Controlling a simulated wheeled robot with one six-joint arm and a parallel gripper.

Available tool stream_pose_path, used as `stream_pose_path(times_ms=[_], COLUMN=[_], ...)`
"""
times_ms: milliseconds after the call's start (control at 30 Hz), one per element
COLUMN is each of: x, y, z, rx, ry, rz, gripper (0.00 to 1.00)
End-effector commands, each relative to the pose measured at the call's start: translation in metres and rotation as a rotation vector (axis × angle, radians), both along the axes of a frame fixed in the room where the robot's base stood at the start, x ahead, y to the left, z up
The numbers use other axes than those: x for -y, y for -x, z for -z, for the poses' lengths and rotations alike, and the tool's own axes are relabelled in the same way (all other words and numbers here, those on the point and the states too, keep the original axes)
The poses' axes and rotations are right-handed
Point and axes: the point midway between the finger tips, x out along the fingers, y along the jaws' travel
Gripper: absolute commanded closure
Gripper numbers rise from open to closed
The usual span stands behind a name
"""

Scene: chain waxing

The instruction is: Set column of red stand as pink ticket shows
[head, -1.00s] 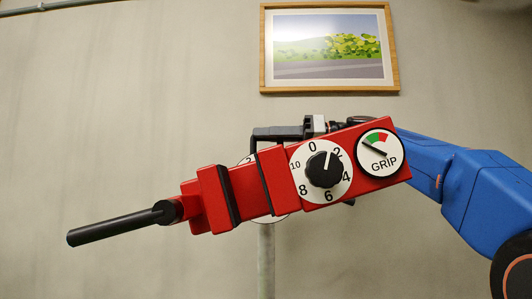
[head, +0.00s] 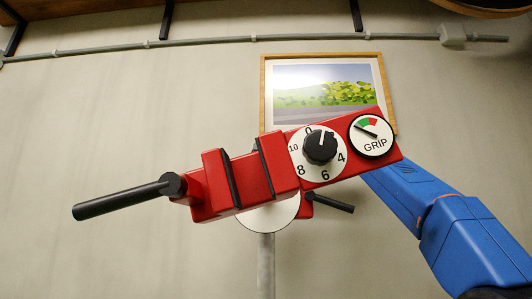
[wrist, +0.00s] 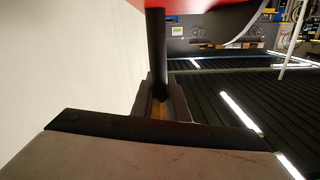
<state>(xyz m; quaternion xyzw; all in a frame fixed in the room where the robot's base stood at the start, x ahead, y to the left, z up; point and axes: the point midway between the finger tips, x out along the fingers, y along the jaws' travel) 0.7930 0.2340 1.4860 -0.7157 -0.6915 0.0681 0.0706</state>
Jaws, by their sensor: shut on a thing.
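The red stand's clamp head (head: 240,184) is tilted, its right end higher, on a grey column (head: 266,265). Its front carries a white numbered dial with a black knob (head: 319,147) pointing roughly up, near 0, and a GRIP gauge (head: 371,136) with a green and red arc. A black handle (head: 120,202) sticks out left; another black lever (head: 333,206) shows below and behind. My gripper is hidden behind the head in the head view. In the wrist view my gripper (wrist: 160,104) is shut on a black rod (wrist: 156,50) reaching from a red part above. No pink ticket is visible.
A framed landscape picture (head: 325,90) hangs on the wall behind. A grey pipe (head: 250,38) runs along the wall above it, with a wooden shelf edge over that. The wrist view shows dark slatted surfaces with bright strips at right.

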Motion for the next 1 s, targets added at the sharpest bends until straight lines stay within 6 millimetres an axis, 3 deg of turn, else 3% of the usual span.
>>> stream_pose_path(times_ms=[33, 67, 133, 567, 1000], x=[0.0, 0.0, 0.0, 0.007, 0.073], y=[-0.001, -0.001, -0.001, 0.0, 0.001], z=[0.0, 0.0, 0.0, 0.0, 0.0], rx=[0.0, 0.0, 0.0, 0.0, 0.0], ry=[-0.002, -0.001, -0.001, -0.001, 0.0], rz=[0.001, 0.001, 0.001, 0.002, 0.005], gripper=[1.0, 0.84, 0.68, 0.68, 0.68])
